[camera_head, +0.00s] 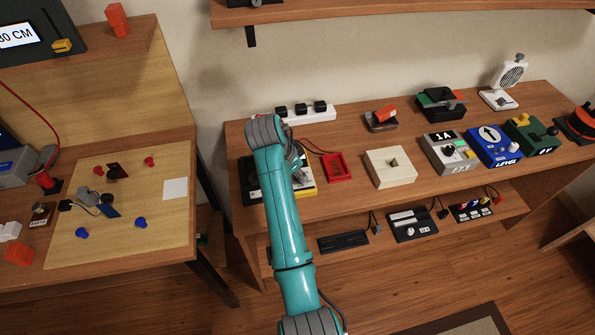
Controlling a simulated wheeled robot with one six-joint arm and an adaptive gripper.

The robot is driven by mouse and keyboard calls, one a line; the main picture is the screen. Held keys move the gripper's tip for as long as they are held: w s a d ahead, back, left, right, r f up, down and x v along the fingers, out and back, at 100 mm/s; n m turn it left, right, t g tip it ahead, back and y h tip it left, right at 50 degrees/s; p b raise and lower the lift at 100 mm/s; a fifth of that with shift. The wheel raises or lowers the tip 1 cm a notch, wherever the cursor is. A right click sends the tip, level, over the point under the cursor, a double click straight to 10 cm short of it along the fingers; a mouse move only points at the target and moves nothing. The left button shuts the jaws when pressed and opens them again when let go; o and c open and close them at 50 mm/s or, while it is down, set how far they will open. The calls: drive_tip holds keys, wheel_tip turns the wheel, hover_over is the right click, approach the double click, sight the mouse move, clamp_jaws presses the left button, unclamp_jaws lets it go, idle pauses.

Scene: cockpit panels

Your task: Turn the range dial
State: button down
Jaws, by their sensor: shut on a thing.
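A yellow-edged device (307,188) lies on the right-hand workbench, mostly covered by my teal arm. It looks like the meter with the range dial. The dial itself is hidden behind my arm. My gripper (301,158) is at the device, with only a small dark part showing beside the arm. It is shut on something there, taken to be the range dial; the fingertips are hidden.
A white power strip (306,112) lies behind the arm. A cream switch box (390,167), a grey 1A box (450,152) and a blue LEVEL box (494,145) stand to the right. A lower shelf (460,226) holds more devices. A wooden table (160,230) is at left.

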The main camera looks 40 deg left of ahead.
drive_tip(key=n+y, duration=0.2)
drive_tip(key=n, duration=0.3)
drive_tip(key=shift+d+n, duration=0.15)
drive_tip(key=shift+n, duration=0.15)
drive_tip(key=n+y, duration=0.1)
drive_tip(key=n, duration=0.1)
drive_tip(key=n+y, duration=0.1)
drive_tip(key=n, duration=0.1)
drive_tip(key=shift+n+g, duration=0.4)
drive_tip(key=c, duration=0.9)
unclamp_jaws()
drive_tip(key=shift+o, duration=0.2)
drive_tip(key=v, duration=1.2)
drive_tip(key=shift+w+d, duration=0.1)
drive_tip(key=shift+w, duration=0.05)
